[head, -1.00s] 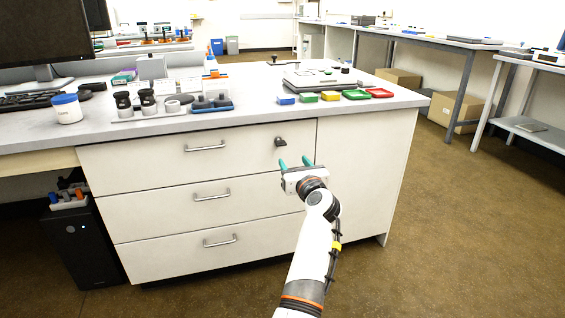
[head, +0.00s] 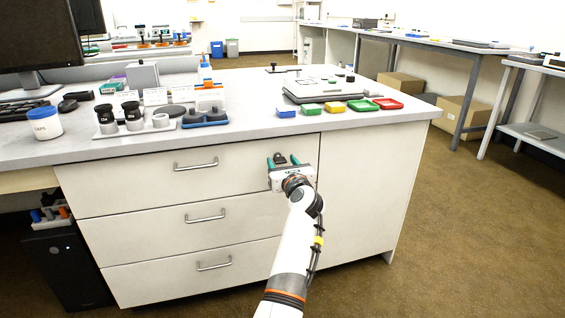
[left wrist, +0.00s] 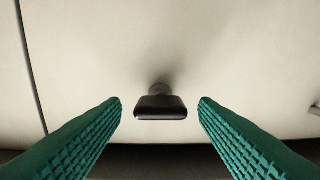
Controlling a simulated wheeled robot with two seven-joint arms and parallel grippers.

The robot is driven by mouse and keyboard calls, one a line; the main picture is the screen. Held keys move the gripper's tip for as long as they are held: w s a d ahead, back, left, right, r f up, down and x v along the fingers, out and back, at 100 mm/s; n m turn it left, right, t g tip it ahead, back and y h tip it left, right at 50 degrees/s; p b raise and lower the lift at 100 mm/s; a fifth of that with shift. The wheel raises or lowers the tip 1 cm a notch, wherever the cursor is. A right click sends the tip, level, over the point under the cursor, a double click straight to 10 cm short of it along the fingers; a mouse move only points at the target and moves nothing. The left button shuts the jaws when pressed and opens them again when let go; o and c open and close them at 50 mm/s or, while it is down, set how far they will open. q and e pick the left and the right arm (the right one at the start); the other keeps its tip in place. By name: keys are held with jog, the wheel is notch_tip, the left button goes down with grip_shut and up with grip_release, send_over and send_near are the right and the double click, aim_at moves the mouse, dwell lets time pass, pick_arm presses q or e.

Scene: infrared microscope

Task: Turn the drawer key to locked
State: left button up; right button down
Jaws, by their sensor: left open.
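The drawer key (head: 279,158) is a small dark key with a flat, wide head on the top drawer's front, near its right end. In the left wrist view the key (left wrist: 160,107) sticks out toward the camera, its flat head lying level. My left gripper (head: 283,160) is at the drawer front with its teal fingers on either side of the key. In the left wrist view the open fingers (left wrist: 160,105) flank the key head with a gap on each side, not touching it. My right gripper is not in view.
The top drawer has a metal handle (head: 196,164) to the left of the key. The countertop (head: 250,130) above holds a white cup (head: 44,123), an eyepiece rack and several coloured trays near its front edge. Open floor lies to the right.

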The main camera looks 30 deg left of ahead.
pick_arm(q)
jog(key=c, duration=1)
